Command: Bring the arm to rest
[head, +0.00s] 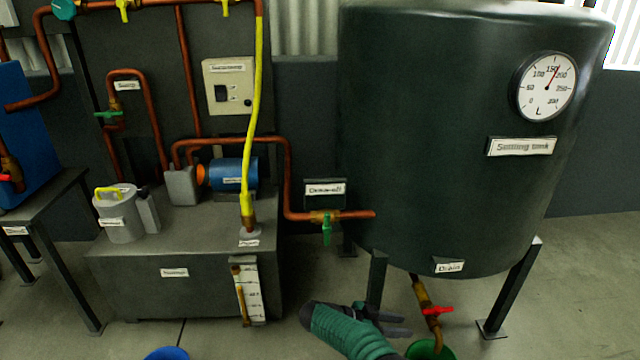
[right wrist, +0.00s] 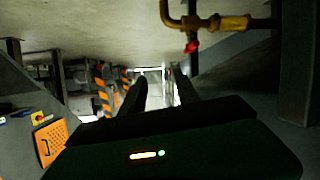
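My right gripper (head: 402,324) is low in front of the settling tank (head: 430,130), with my green right forearm reaching in from the bottom edge. In the right wrist view its two dark fingers (right wrist: 160,95) stand apart with nothing between them. The gripper is left of the red-handled drain valve (head: 438,311) under the tank and appears apart from it. That valve's red handle (right wrist: 191,46) also shows beyond the fingers in the right wrist view. My left arm and gripper are not in view.
A green bucket (head: 432,350) stands on the floor below the drain pipe. The tank's dark legs (head: 512,285) are near my right gripper. A grey sump box (head: 180,285) with pipes and a blue motor (head: 232,174) stands left. A blue bucket (head: 167,354) shows at the bottom edge.

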